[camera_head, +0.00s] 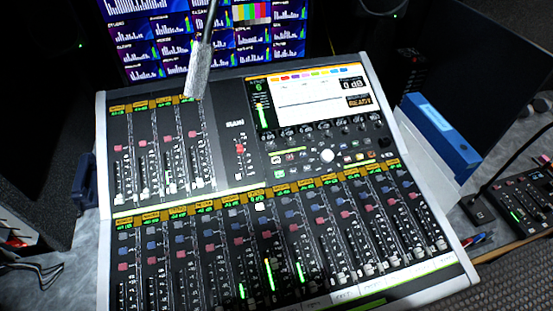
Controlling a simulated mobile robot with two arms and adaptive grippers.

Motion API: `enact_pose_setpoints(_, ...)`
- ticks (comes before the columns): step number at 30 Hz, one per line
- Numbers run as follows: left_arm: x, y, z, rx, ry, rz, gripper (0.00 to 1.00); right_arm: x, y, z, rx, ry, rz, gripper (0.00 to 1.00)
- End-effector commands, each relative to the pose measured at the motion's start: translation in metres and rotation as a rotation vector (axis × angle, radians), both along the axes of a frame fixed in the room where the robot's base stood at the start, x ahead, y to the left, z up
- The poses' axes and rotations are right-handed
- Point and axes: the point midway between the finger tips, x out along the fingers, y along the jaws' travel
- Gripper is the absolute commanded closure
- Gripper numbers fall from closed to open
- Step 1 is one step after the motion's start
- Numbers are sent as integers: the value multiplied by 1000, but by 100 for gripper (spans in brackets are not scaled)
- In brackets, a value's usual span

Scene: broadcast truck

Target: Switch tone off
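A large audio mixing console (103,165) with a white frame fills the middle of the head view. Its built-in screen (305,105) shows a green level bar, "0 dB" and "READY". Green level meters are lit on several channel strips, one with an orange tip. Neither gripper is in view.
A grey foam-covered microphone (199,72) on a thin stem overhangs the console's upper left. Behind it is a monitor (145,45) with level graphs and colour bars. A blue binder (440,135) stands at right. A smaller control panel (525,200) lies at far right.

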Motion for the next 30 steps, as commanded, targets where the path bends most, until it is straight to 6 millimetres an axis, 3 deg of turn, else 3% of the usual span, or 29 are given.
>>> enact_pose_setpoints(1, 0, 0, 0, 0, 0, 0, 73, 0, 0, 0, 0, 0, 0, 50)
enact_pose_setpoints(6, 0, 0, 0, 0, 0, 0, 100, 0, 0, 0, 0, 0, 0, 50)
enact_pose_setpoints(30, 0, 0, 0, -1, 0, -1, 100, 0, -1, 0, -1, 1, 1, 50)
